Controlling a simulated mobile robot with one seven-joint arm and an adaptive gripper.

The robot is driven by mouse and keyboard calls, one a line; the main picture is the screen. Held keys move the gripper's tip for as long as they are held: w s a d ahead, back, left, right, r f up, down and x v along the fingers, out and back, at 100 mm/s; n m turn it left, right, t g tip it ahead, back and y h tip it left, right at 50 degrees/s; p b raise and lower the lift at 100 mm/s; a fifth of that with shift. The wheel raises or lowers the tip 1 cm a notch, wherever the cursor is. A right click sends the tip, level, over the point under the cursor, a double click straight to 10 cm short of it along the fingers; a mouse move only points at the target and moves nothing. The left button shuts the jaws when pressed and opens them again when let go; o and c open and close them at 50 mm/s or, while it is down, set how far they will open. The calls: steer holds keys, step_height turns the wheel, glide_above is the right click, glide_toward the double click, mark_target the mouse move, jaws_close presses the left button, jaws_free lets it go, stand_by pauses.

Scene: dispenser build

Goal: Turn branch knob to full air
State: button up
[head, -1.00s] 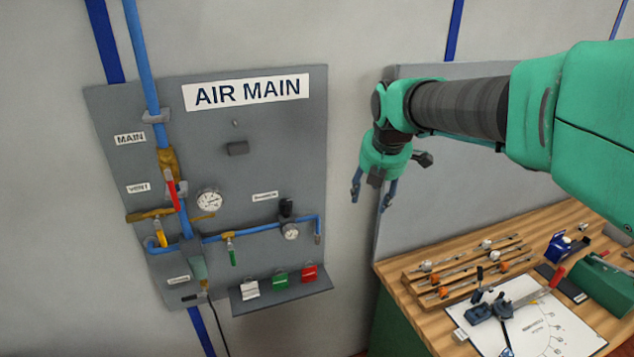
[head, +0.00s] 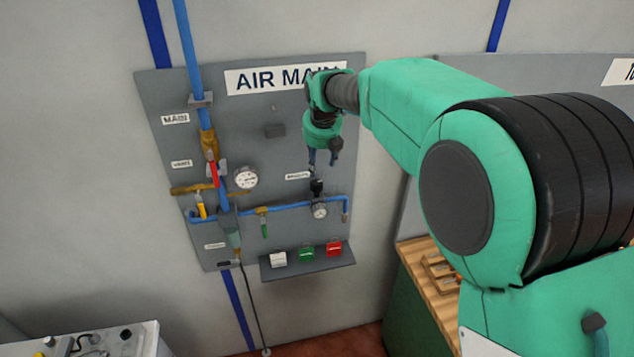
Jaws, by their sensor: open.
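The branch knob (head: 317,186) is a small black knob on top of the regulator on the blue branch pipe, with a round white gauge (head: 319,210) below it. The branch label (head: 297,176) is just left of it, partly unreadable. My gripper (head: 322,163) points down with its fingers apart, just above the knob in the picture. I cannot tell from this one view how far in front of the panel it is. Nothing shows between the fingers.
The grey AIR MAIN panel (head: 235,115) carries a red-handled valve (head: 214,174), a yellow-handled valve (head: 202,207), a green-handled valve (head: 264,227) and a larger gauge (head: 246,177). A shelf (head: 300,269) below holds white, green and red locks. A workbench (head: 412,262) is at right.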

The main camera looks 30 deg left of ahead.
mark_target(317, 183)
steer(key=p+x, duration=0.2)
steer(key=x, duration=1.1)
steer(key=shift+a+f, duration=0.1)
steer(key=shift+f, duration=0.25)
steer(key=c, duration=1.1)
